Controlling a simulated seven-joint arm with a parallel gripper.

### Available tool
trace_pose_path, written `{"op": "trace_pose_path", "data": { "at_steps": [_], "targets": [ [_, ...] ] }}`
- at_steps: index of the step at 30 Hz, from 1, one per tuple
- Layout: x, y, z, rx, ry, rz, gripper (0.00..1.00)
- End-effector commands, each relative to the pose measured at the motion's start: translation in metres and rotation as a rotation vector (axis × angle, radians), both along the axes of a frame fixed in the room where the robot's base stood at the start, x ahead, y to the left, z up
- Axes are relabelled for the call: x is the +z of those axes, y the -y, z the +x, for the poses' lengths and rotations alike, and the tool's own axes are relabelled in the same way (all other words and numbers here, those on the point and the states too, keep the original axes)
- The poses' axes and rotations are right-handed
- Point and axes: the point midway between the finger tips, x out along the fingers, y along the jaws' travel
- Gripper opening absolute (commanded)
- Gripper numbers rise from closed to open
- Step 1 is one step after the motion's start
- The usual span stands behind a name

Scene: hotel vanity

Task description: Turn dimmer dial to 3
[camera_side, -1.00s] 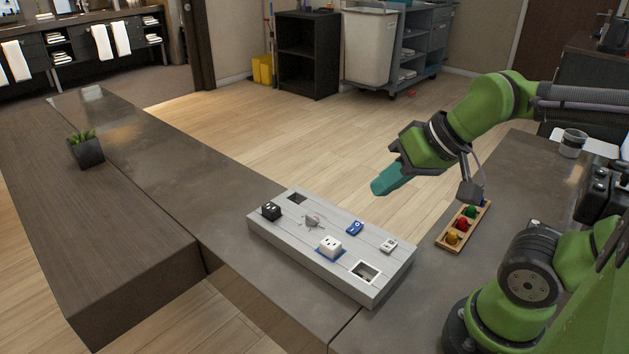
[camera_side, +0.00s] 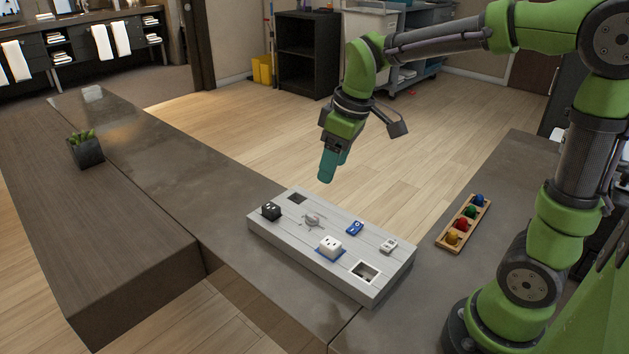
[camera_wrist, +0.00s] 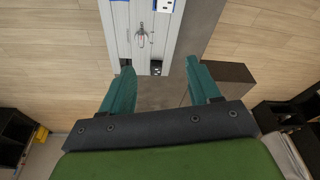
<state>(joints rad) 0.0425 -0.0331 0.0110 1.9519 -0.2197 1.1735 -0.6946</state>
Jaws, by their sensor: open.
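The dimmer dial (camera_side: 312,221) is a small grey knob with a reddish mark, on the light grey panel (camera_side: 290,248). In the wrist view the dial (camera_wrist: 141,36) sits on the panel (camera_wrist: 168,45), beyond and between my fingertips. My gripper (camera_side: 332,172) is above the back edge of the panel, pointing down, apart from the dial. In the wrist view its teal fingers (camera_wrist: 160,75) are spread, with nothing between them. The numbers around the dial are too small to read.
The panel also carries a black socket block (camera_side: 271,211), a white socket block (camera_side: 329,246), a blue switch (camera_side: 354,228) and a white switch (camera_side: 388,245). A wooden tray (camera_side: 450,243) with several coloured knobs lies to the right. A potted plant (camera_side: 87,152) stands far left.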

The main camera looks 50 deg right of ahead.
Motion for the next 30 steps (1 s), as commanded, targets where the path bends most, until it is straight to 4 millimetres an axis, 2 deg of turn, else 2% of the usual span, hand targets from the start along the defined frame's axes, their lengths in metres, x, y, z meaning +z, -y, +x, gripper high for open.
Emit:
{"op": "trace_pose_path", "data": {
  "at_steps": [1,3,7,11,15,18,23,26,30],
  "targets": [
    [-0.007,0.004,0.017,0.117,-0.036,-0.035,0.62],
    [-0.012,0.010,0.035,0.300,-0.075,-0.081,0.62],
    [-0.020,0.019,0.064,0.635,-0.131,-0.142,0.62],
    [-0.017,0.025,0.080,0.929,-0.153,-0.183,0.62],
    [-0.003,0.027,0.083,1.147,-0.144,-0.215,0.62],
    [-0.003,0.026,0.079,1.232,-0.150,-0.210,0.62],
    [-0.011,0.026,0.079,1.273,-0.149,-0.211,0.62],
    [-0.025,0.026,0.078,1.271,-0.150,-0.209,0.62],
    [-0.053,0.026,0.078,1.271,-0.151,-0.209,0.62]
  ]
}}
